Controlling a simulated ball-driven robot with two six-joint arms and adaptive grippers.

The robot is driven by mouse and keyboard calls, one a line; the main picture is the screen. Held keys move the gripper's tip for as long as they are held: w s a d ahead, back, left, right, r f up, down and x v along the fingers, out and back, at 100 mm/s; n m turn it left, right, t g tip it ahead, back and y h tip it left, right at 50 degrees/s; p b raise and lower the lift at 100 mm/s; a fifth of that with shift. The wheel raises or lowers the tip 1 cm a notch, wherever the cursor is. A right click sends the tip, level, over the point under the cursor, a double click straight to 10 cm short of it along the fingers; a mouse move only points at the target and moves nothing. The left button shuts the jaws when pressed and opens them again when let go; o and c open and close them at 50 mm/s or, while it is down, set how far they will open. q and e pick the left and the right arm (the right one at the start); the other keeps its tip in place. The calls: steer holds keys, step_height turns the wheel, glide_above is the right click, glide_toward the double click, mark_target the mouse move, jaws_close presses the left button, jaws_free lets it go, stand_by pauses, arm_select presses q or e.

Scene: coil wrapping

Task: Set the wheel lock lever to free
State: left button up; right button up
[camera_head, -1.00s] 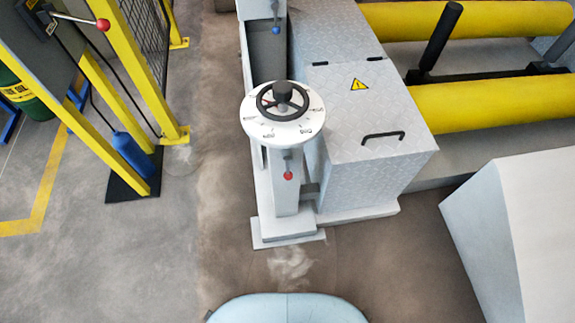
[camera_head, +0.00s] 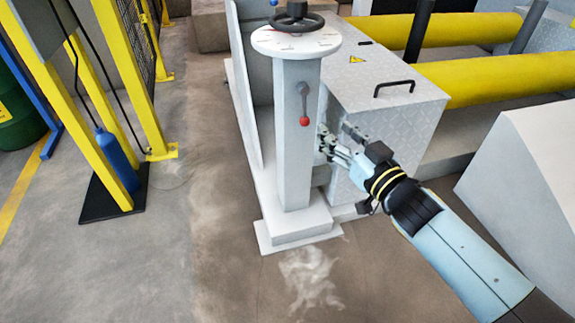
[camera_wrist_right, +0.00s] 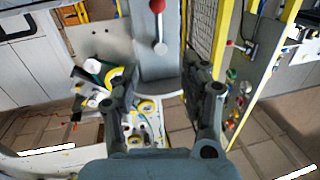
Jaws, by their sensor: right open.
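The wheel lock lever (camera_head: 304,100) is a short grey lever with a red ball knob, on the front of a pale pedestal (camera_head: 298,165) below the handwheel (camera_head: 296,20). It hangs down with the knob lowest. In the right wrist view the picture is upside down, and the lever (camera_wrist_right: 159,28) shows at top centre with its red knob uppermost. My right gripper (camera_head: 328,142) is open and empty, right of the pedestal and a little lower than the knob, apart from the knob. In the wrist view the open fingers of the gripper (camera_wrist_right: 160,88) frame the pedestal. My left gripper is not in view.
A grey metal box (camera_head: 385,110) with a black handle stands right behind the pedestal, close to my right gripper. Yellow rollers (camera_head: 480,78) lie beyond it. A yellow fence post (camera_head: 125,75) stands at left. The floor in front of the pedestal is clear.

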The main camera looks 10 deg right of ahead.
mark_target(307, 119)
steer(key=w+f+b, duration=0.1)
steer(key=w, duration=0.2)
steer(key=w+a+f+b, duration=0.1)
steer(key=w+b, duration=0.1)
steer(key=w, duration=0.2)
steer(key=w+a+f+b, duration=0.1)
steer(key=w, duration=0.2)
steer(key=shift+w+a+f+b, duration=0.25)
steer(key=shift+f+b, duration=0.1)
steer(key=shift+b, duration=0.05)
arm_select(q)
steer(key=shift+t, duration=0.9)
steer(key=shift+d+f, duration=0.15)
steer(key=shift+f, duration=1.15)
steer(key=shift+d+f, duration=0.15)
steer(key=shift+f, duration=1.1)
arm_select(e)
steer(key=shift+w+a+r, duration=0.1)
steer(key=shift+w+a, duration=0.05)
steer(key=shift+w, duration=0.55)
jaws_close()
